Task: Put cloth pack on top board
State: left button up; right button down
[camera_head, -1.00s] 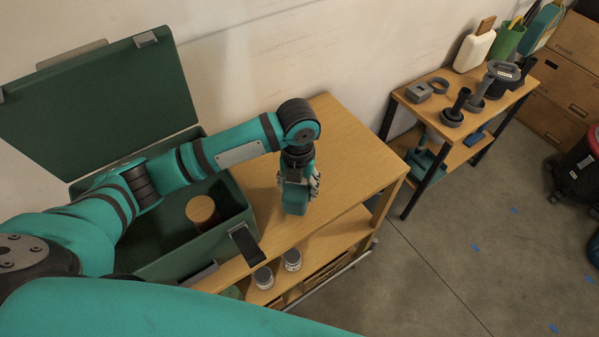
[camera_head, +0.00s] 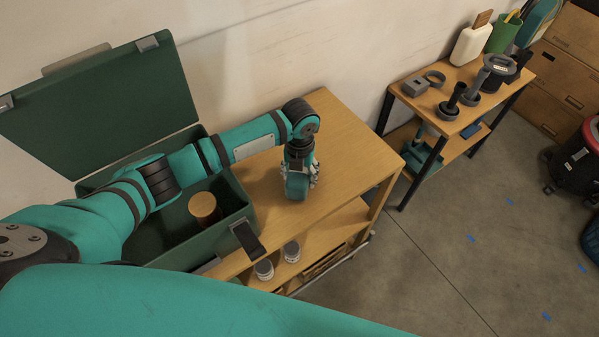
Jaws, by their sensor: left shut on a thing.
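My left gripper (camera_head: 301,175) points down over the right part of the wooden shelf unit's top board (camera_head: 350,150). It is shut on a small teal-green block, which I take for the cloth pack (camera_head: 296,187). The pack is upright between the fingers and partly hidden by the gripper. It is at or just above the board; I cannot tell whether it touches. The board around it is bare. My right gripper is not in view.
An open green toolbox (camera_head: 215,245) with a round wooden-topped thing (camera_head: 203,207) inside takes up the board's left part. Two small jars (camera_head: 264,269) stand on the shelf below. A second shelf (camera_head: 420,102) with tools stands to the right.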

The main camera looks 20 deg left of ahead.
pick_arm(q)
jog(key=o, duration=1.3)
notch_tip(320, 180, up, 11)
jog(key=shift+r+b, duration=0.1)
jog(key=shift+b, duration=1.05)
jog(key=shift+r, duration=0.55)
